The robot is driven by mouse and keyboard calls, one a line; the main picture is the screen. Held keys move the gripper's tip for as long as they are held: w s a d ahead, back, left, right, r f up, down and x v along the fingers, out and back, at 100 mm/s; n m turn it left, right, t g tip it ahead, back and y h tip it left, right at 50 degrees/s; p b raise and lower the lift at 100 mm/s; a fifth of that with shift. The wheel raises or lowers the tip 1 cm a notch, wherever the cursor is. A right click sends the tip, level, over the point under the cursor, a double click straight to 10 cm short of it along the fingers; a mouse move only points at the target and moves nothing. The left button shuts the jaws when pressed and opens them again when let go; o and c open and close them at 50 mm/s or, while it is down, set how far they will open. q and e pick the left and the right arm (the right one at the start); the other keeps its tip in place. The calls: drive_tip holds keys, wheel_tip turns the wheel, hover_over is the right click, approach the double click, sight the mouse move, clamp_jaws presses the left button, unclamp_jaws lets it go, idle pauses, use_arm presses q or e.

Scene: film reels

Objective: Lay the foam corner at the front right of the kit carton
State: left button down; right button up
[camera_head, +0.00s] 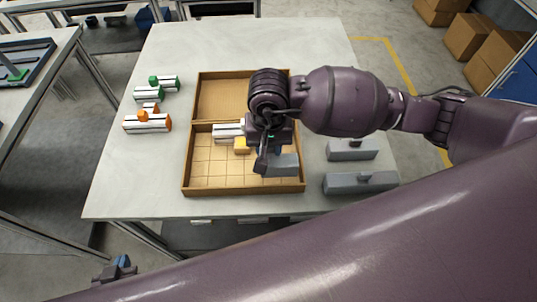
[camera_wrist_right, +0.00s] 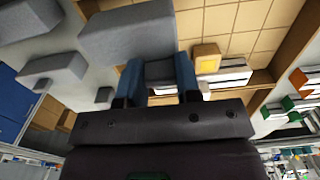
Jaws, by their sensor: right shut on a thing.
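The kit carton (camera_head: 187,172) lies open on the table, with a gridded floor. My right gripper (camera_head: 262,162) is shut on a grey foam corner (camera_head: 284,164), over the carton's front right part. The right wrist view shows the foam corner (camera_wrist_right: 130,38) at the blue fingertips (camera_wrist_right: 160,75). I cannot tell whether it touches the carton floor. A white and black piece (camera_head: 226,131) and a yellow block (camera_head: 241,146) are in the carton, partly hidden by my right gripper. My left gripper (camera_head: 117,270) is low at the left, away from the table top; its jaws are unclear.
Two grey foam pieces (camera_head: 352,150) (camera_head: 360,183) lie right of the carton. White pieces with orange (camera_head: 147,121) and green (camera_head: 152,90) parts stand left of it. The table (camera_head: 240,40) is clear behind the carton. My purple arm crosses the foreground.

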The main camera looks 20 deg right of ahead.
sight(268, 152)
wheel_tip(268, 152, down, 4)
drive_tip(key=shift+f, duration=0.4)
drive_tip(key=o, duration=1)
drive_tip(key=shift+r, duration=0.25)
wheel_tip(268, 152, up, 11)
drive_tip(key=shift+f, duration=0.1)
drive_tip(key=shift+r, duration=0.55)
